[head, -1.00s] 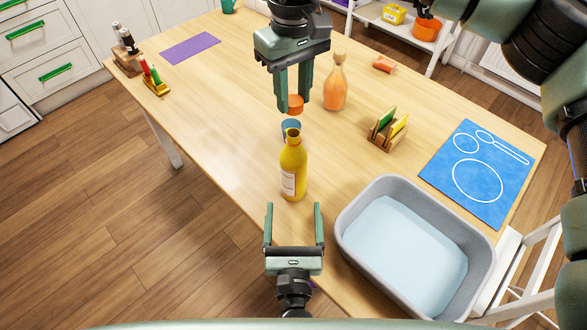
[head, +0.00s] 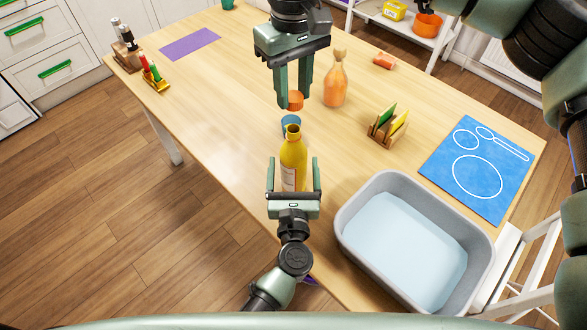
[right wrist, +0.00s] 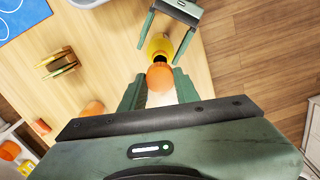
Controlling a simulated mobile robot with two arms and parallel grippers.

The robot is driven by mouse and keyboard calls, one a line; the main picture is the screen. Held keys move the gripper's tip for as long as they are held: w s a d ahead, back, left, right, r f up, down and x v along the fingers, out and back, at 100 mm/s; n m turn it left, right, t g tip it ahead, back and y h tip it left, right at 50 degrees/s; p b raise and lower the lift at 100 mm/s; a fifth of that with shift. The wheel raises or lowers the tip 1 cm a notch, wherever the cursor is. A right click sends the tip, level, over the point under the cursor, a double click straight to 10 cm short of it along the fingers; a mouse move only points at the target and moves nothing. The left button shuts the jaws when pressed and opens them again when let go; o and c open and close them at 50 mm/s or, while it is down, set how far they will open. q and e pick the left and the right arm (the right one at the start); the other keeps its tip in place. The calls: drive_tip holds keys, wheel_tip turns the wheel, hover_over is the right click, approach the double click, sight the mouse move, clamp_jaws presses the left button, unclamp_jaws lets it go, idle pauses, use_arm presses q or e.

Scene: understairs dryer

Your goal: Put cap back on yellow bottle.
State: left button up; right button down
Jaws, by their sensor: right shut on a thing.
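The yellow bottle (head: 293,158) stands upright on the wooden table with its dark mouth open. It also shows in the right wrist view (right wrist: 160,45). My right gripper (head: 294,98) is shut on the orange cap (head: 295,101), held above and beyond the bottle, apart from it. In the right wrist view the cap (right wrist: 160,76) shows between the fingertips, close to the bottle's mouth in the picture. My left gripper (head: 293,176) is open, with one finger on each side of the bottle's lower body and visible gaps. The bottle's base is hidden behind it.
An orange bottle with a stopper (head: 336,85) and a wooden holder (head: 385,132) stand to the right. A grey basin (head: 351,250) fills the near right.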

use_arm(q)
drive_tip(key=shift+w, duration=0.25)
clamp_jaws()
use_arm(e)
hover_over(293, 129)
drive_tip(key=shift+w+f, duration=0.1)
drive_tip(key=shift+f, duration=2.4)
drive_tip(key=shift+f, duration=0.85)
drive_tip(key=shift+f, duration=0.6)
